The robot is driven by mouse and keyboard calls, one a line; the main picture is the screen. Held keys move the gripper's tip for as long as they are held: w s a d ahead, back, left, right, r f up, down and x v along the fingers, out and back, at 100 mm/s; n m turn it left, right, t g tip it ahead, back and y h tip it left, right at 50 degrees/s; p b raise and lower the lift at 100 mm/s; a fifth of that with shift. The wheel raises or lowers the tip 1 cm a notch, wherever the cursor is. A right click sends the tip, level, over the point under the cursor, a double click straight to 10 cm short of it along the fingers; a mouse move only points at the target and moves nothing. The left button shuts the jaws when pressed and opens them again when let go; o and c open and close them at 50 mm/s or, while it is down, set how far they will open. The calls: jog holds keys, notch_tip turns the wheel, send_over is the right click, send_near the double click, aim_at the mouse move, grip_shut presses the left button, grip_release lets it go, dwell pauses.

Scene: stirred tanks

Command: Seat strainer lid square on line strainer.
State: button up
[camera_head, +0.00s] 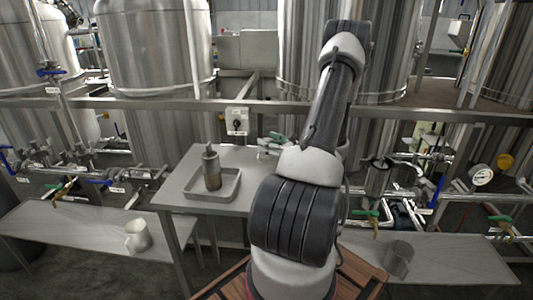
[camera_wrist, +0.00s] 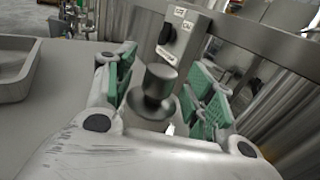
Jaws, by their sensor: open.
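A grey metal piece with a round knob on a wider collar, which looks like the strainer lid (camera_wrist: 158,85), stands between my fingers in the wrist view. My gripper (camera_wrist: 160,100) is open, with green pads on either side of the knob and visible gaps. The lid's lower part is hidden by my gripper. In the head view my gripper (camera_head: 272,144) is low over the right part of the table, partly behind my arm. An upright metal cylinder with a dark round top, likely the line strainer (camera_head: 378,179), is among the pipes right of my arm.
A shallow grey tray (camera_head: 229,190) on the table (camera_head: 172,194) holds an upright metal cylinder (camera_head: 211,172). A switch box (camera_head: 237,121) is on the rail behind. A mug (camera_head: 138,236) stands on the left bench. Pipes, valves and a gauge (camera_head: 482,176) crowd the right.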

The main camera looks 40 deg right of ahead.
jog(key=shift+w, duration=0.6)
grip_shut()
